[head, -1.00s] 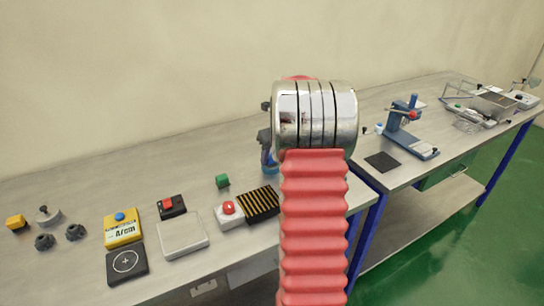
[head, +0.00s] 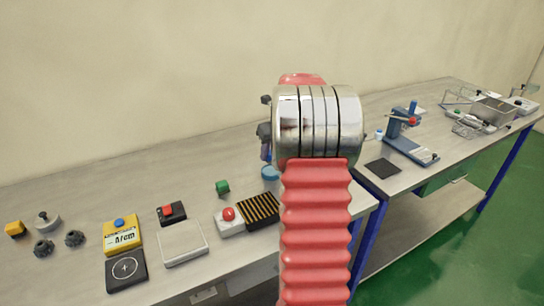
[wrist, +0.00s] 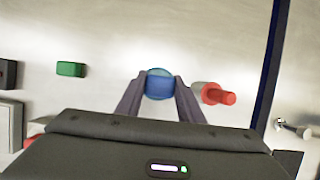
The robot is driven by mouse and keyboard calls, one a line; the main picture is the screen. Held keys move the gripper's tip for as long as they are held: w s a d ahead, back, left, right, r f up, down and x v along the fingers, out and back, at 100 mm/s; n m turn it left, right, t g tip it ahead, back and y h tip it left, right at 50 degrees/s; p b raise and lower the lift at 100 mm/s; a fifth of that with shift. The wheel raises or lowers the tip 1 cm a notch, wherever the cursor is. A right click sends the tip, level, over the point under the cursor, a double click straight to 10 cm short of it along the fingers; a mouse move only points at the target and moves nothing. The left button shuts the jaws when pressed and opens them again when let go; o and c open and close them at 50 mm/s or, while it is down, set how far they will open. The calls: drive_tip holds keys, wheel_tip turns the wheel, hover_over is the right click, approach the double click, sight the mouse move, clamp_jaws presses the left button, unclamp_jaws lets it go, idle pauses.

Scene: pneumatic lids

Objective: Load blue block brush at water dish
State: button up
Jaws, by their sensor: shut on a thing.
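My gripper (wrist: 160,82) is shut on the blue block brush (wrist: 160,90), which shows between the two fingertips in the wrist view. A teal rounded edge at its far side looks like the water dish (wrist: 160,72), mostly hidden behind the brush. In the head view the blue dish (head: 271,173) stands on the near bench, partly covered by my arm. My gripper (head: 265,150) is just above and left of it there. I cannot tell whether the brush touches the dish.
A green block (head: 222,187) stands left of the dish, and a striped black-and-yellow pad (head: 258,211) in front. A red cylindrical thing (wrist: 215,94) lies right of my gripper. A red-button box (head: 229,219) and a blue stand (head: 405,135) are nearby. The bench's back is clear.

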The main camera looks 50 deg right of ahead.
drive_tip(key=shift+r, duration=1.25)
drive_tip(key=shift+r, duration=0.1)
